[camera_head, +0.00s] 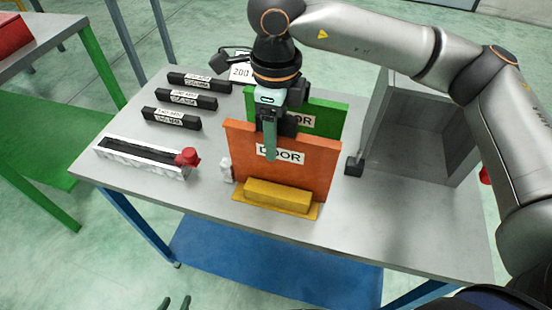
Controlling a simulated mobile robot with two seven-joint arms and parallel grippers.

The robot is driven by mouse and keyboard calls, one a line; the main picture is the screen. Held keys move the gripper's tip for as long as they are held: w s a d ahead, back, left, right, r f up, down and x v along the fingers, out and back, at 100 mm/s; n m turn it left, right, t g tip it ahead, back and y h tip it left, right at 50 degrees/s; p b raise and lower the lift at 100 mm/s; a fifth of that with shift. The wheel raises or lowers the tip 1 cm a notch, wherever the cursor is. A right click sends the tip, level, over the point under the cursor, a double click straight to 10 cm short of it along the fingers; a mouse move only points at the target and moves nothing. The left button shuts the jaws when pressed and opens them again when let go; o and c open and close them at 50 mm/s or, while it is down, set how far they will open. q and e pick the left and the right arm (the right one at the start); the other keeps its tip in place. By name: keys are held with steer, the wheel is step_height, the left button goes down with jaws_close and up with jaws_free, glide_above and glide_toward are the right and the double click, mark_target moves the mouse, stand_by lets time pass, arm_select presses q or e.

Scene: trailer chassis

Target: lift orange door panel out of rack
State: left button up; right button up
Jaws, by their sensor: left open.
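The orange door panel (310,176), with a white DOOR label, stands upright in the yellow rack (276,195) on the table. The rack hides its lower edge. A green door panel (327,108) stands behind it. My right gripper (270,142) points down at the top edge of the orange panel, with one finger in front of the panel's face. Its other finger is hidden, so I cannot tell whether it grips the panel. My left gripper (175,303) shows only its fingertips at the bottom edge of the view. They are apart and empty, away from the panel.
Several black labelled bars (186,99) lie at the table's left. A white tray (142,157) with a red knob (188,157) is in front of them. A grey open box (425,110) stands to the right. The table's front right (400,225) is clear.

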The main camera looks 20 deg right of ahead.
jaws_close()
stand_by(1.3)
